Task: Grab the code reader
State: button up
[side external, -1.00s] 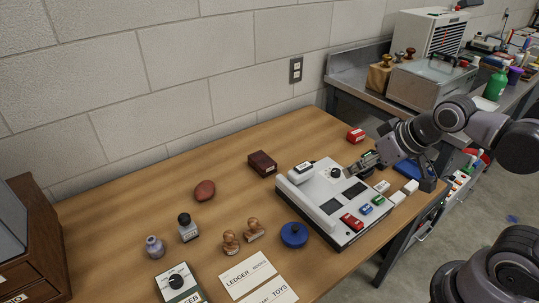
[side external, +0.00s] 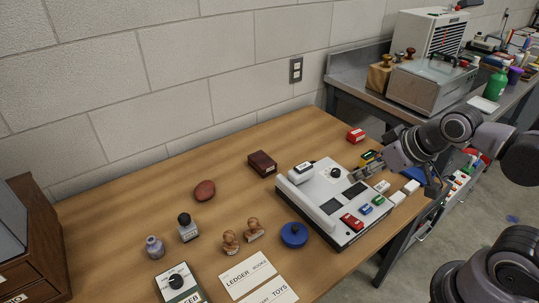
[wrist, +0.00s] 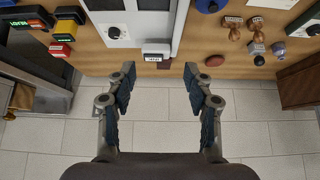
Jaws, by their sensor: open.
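My gripper (side external: 360,176) is over the back right part of a white machine (side external: 322,204) on the wooden table. In the wrist view its two fingers (wrist: 160,84) are wide apart with nothing between them. A small white device with a dark face (side external: 303,168) lies at the machine's back left corner; it also shows in the wrist view (wrist: 157,48), ahead of the fingers. It may be the code reader, but I cannot tell for sure. A yellow and black item (side external: 369,157) lies just behind my gripper; it also shows in the wrist view (wrist: 62,37).
A dark brown box (side external: 262,163) and a reddish oval (side external: 204,190) lie left of the machine. A red box (side external: 356,135) is at the back. A block wall (side external: 180,80) runs behind the table.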

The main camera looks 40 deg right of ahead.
jog(key=o, duration=0.4)
